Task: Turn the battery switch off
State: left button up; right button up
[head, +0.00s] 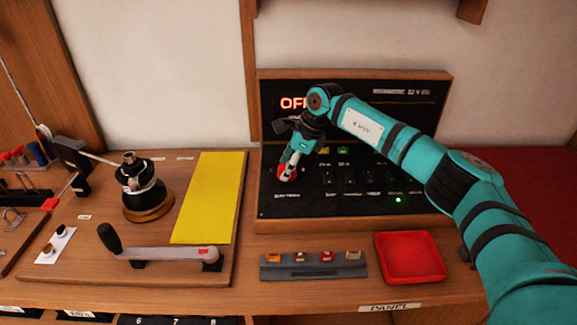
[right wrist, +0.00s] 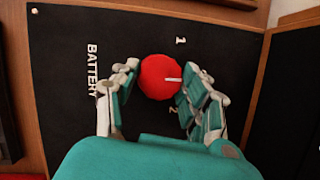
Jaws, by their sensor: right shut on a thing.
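The battery switch (head: 284,176) is a round red knob at the left of the black panel (head: 300,208). It also shows in the right wrist view (right wrist: 158,78), beside the word BATTERY. A white mark on the knob points right in that view, between the numerals 1 and 2. My right gripper (head: 288,170) is shut on the knob, with a finger on each side of it in the right wrist view (right wrist: 158,88). An orange lit display (head: 292,103) behind my arm reads "OF", the rest hidden. My left gripper is not in view.
A green lamp (head: 398,200) glows at the panel's lower right. In front stand a red tray (head: 411,279) and a grey fuse holder (head: 313,271). To the left are a crank handle (head: 160,253), a yellow sheet (head: 210,198) and a black winch (head: 147,200).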

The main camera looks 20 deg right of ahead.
jog(key=shift+r, duration=0.1)
jog(key=o, duration=1.2)
jog(key=shift+c, duration=0.2)
jog(key=v, duration=1.2)
